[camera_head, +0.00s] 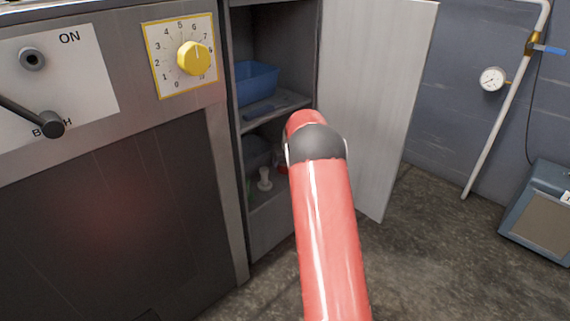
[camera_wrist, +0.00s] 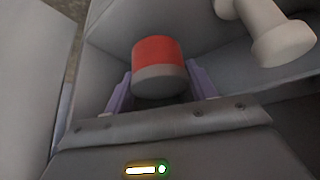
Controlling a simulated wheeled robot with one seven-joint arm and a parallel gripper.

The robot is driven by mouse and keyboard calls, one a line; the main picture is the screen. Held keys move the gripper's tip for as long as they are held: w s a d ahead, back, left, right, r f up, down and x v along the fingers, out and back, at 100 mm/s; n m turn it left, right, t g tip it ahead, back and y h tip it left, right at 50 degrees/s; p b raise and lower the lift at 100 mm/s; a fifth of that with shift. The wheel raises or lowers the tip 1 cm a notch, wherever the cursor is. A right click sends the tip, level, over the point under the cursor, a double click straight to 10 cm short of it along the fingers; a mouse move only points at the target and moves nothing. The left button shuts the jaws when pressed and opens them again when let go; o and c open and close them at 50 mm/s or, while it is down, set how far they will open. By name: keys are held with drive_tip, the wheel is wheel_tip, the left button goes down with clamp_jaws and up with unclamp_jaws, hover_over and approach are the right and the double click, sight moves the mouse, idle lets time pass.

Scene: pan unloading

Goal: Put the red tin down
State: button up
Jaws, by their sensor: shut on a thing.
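In the wrist view the red tin (camera_wrist: 156,51), with a grey band or end facing the camera, sits between the two purple fingers of my gripper (camera_wrist: 160,74). The gripper is shut on it. Grey shelf surfaces lie around and beyond the tin. I cannot tell whether the tin touches the shelf. In the head view my red arm reaches into the open cabinet (camera_head: 275,226) at its lower compartment. The arm hides most of the gripper and the tin there.
A pale knobbed object (camera_wrist: 282,45) stands close right of the tin; it also shows in the head view (camera_head: 265,179). A blue bin (camera_head: 256,82) is on the upper shelf (camera_head: 284,104). The open cabinet door (camera_head: 375,110) is right of my arm.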

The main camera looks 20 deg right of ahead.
drive_tip(key=shift+w+f, duration=0.1)
drive_tip(key=shift+f, duration=0.6)
drive_tip(key=shift+f+b, duration=0.15)
drive_tip(key=shift+b, duration=0.15)
drive_tip(key=o, duration=0.8)
drive_tip(key=shift+r, duration=0.4)
drive_tip(key=p+v, duration=0.1)
drive_tip(key=v, duration=1)
drive_tip(key=shift+s+r+p, duration=0.2)
drive_tip(key=shift+s+p, duration=0.05)
drive_tip(key=shift+p, duration=0.1)
